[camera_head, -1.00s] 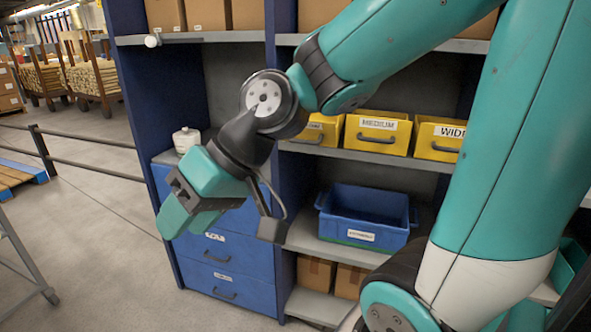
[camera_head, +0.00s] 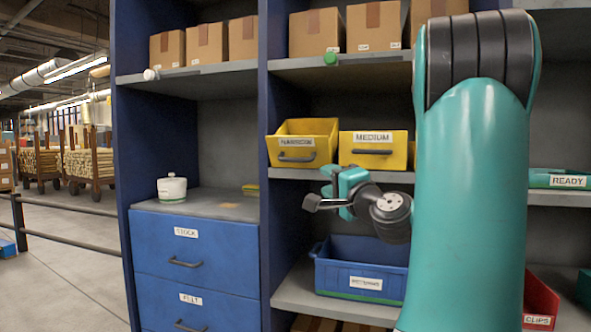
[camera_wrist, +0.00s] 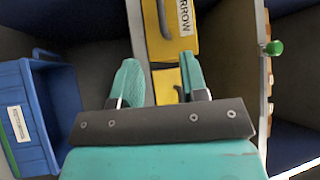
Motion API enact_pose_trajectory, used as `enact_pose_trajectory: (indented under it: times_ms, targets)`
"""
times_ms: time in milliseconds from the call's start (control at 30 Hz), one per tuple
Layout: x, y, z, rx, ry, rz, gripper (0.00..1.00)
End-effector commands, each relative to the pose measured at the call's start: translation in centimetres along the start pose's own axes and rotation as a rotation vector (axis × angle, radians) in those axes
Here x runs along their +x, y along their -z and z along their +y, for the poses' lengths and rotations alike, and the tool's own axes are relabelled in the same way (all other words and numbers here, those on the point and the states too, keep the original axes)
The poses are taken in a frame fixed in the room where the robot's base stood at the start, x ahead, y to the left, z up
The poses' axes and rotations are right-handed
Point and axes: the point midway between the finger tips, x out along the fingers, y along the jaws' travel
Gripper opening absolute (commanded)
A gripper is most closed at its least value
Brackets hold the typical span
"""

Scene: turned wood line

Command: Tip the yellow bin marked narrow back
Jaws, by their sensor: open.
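The yellow bin marked narrow (camera_head: 318,148) sits on the middle shelf, left of the yellow medium bin (camera_head: 400,148). Its inside shows over its front and it looks tilted forward, unlike the medium bin. In the wrist view the narrow bin (camera_wrist: 155,40) is at the top, its label partly cut off and its dark handle beside the label. The medium bin (camera_wrist: 168,87) shows partly between the fingers. My gripper (camera_head: 325,190) is open and empty, just below and in front of the bins. Its two fingers (camera_wrist: 160,80) stand apart in the wrist view, with no contact visible.
A blue bin (camera_head: 334,276) stands on the shelf below; it also shows in the wrist view (camera_wrist: 40,115). A green knob (camera_head: 331,58) is on the upper shelf edge. A white pot (camera_head: 172,189) stands on the drawer unit at left. My arm hides the shelf's right part.

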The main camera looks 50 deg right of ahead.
Motion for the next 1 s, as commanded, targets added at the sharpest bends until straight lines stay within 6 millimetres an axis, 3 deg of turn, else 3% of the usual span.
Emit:
enact_pose_trajectory:
  times_ms: [600, 800, 1000]
  targets:
    - [13.4, -0.3, -0.4, -0.001, 0.001, -0.007, 0.40]
    - [15.5, -0.2, -0.2, -0.002, 0.000, -0.004, 0.40]
    - [16.0, -0.2, -0.1, -0.001, 0.000, -0.003, 0.40]
